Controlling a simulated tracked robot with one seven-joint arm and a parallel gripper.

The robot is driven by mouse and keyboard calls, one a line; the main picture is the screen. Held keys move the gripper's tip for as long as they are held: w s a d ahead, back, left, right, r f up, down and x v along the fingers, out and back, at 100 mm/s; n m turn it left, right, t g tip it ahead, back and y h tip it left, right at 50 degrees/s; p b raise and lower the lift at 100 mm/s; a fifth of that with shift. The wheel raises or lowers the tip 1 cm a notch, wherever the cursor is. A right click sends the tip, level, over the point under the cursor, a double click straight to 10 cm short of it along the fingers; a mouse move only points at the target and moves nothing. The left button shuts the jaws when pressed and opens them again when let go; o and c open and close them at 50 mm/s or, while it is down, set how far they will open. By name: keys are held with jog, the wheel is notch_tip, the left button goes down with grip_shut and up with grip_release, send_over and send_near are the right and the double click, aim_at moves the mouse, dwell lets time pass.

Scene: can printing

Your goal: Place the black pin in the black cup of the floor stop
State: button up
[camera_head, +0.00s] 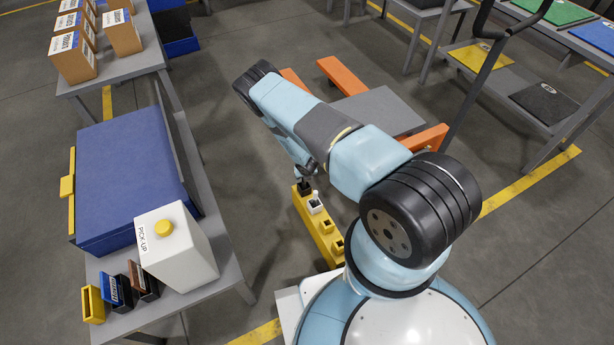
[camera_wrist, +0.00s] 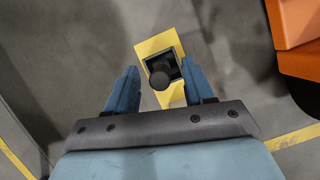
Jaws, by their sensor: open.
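The floor stop is a long yellow block (camera_head: 317,232) low near the floor, with a row of cups on its top. It also shows in the wrist view (camera_wrist: 160,43). The black square cup (camera_wrist: 176,72) is at its far end. The black pin (camera_wrist: 160,76), with a round dark head, stands in that cup; its lower part is hidden, so I cannot tell its depth. My gripper (camera_wrist: 158,66) is open, one blue finger on each side of the pin and apart from it. A white pin stands in the white cup (camera_head: 316,205); two nearer cups look empty.
Orange forks and a grey plate (camera_head: 375,112) stand beyond the floor stop. A grey table at left holds a blue box (camera_head: 130,175), a white PICK-UP box (camera_head: 177,247) and small coloured holders (camera_head: 116,292). Floor between table and floor stop is clear.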

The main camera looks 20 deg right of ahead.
jog(key=v, duration=0.9)
jog(key=w+r+m, duration=0.3)
jog(key=r, duration=0.5)
jog(key=w+a+r+m+h, duration=0.1)
jog(key=w+r+m, duration=0.25)
jog(key=r, duration=0.55)
jog(key=w+r+m, duration=0.2)
jog(key=r+m, duration=0.2)
jog(key=r, duration=0.4)
jog(key=s+d+r+m, duration=0.1)
jog(key=s+r+m, duration=0.25)
jog(key=r, duration=0.85)
jog(key=s+r+m+t, duration=0.15)
jog(key=r+m, duration=0.35)
jog(key=r, duration=0.6)
jog(key=s+d+r+m+g, duration=0.1)
jog(key=s+r+m, duration=0.3)
jog(key=r, duration=0.8)
jog(key=s+r+m, duration=0.4)
jog(key=s+r, duration=0.5)
jog(key=r, duration=0.1)
jog(key=s+r+m, duration=0.4)
jog(key=s, duration=0.7)
jog(key=s+r+m+y, duration=0.1)
jog(key=s+r+m, duration=0.3)
jog(key=s, duration=0.8)
jog(key=shift+s+d+r+m+t, duration=0.3)
jog(key=shift+d+r+t, duration=0.05)
jog(key=shift+d, duration=0.15)
